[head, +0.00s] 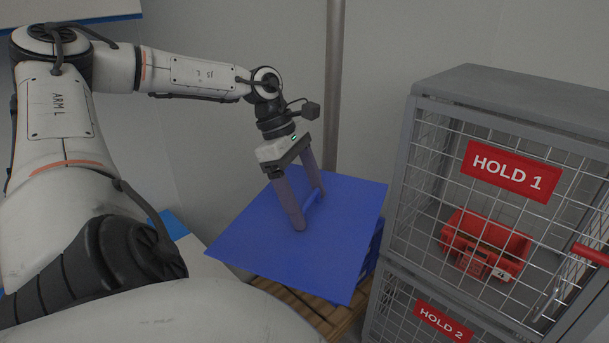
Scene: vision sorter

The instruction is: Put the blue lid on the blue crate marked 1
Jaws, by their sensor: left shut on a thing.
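The blue lid (255,225) is a flat square panel with a raised handle bar (313,197) on its top, in the middle of the head view. My left gripper (306,208) points down and is shut on the lid's handle. The blue crate (371,254) shows only as a strip of its side below the lid's right edge. The lid hides most of the crate, and I cannot see a number on it. I cannot tell whether the lid touches the crate. My right gripper is not in view.
A brown slatted pallet (338,318) is under the crate. A grey mesh cage marked HOLD 1 (503,172) stands close on the right, with a red crate (487,243) inside. HOLD 2 (443,320) is below it. A vertical grey pole (334,80) rises behind the lid.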

